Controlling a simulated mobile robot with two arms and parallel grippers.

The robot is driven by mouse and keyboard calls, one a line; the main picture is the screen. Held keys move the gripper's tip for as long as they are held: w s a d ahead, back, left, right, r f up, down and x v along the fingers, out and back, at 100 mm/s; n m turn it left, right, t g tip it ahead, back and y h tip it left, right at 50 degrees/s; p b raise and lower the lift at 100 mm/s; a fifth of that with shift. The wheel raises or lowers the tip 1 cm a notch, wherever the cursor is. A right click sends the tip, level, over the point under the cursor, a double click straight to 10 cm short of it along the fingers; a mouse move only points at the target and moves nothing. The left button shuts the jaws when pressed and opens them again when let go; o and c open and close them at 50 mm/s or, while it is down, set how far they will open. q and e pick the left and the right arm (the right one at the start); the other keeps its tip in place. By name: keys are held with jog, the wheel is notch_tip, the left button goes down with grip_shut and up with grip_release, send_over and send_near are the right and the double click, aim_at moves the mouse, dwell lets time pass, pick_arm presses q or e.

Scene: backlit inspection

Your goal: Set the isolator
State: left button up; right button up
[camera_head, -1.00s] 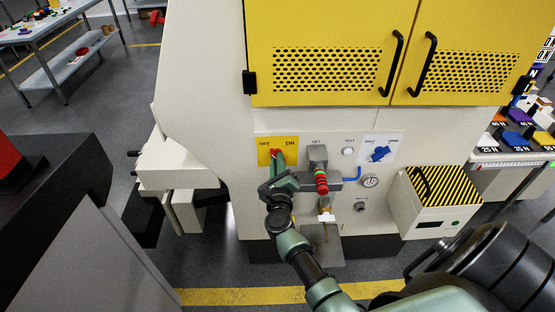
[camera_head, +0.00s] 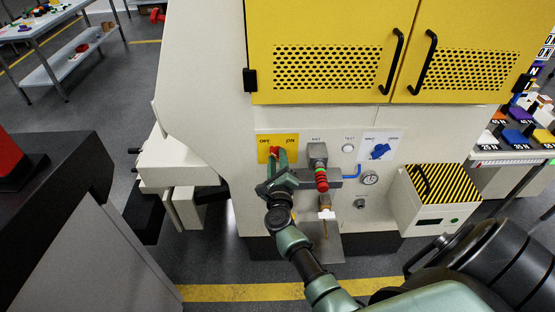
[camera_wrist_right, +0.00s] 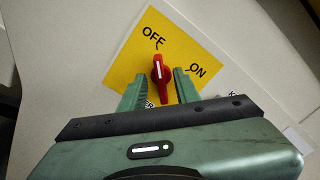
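The isolator is a red rotary knob (camera_wrist_right: 161,72) on a yellow plate (camera_wrist_right: 140,45) marked OFF and ON. In the right wrist view its white line points between the two words, nearer OFF. In the head view the yellow plate (camera_head: 263,152) is on the machine's front and the knob (camera_head: 274,152) is partly hidden by my gripper. My right gripper (camera_wrist_right: 158,84) is open, its two green fingers on either side of the knob's lower part, with visible gaps. In the head view the right gripper (camera_head: 277,168) is in front of the plate. My left gripper is not in view.
A striped box (camera_head: 440,187) stands lower right. Yellow cabinet doors (camera_head: 330,50) are above.

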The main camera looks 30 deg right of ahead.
jog(key=v, duration=0.8)
jog(key=shift+b, duration=0.45)
jog(key=shift+w, duration=0.15)
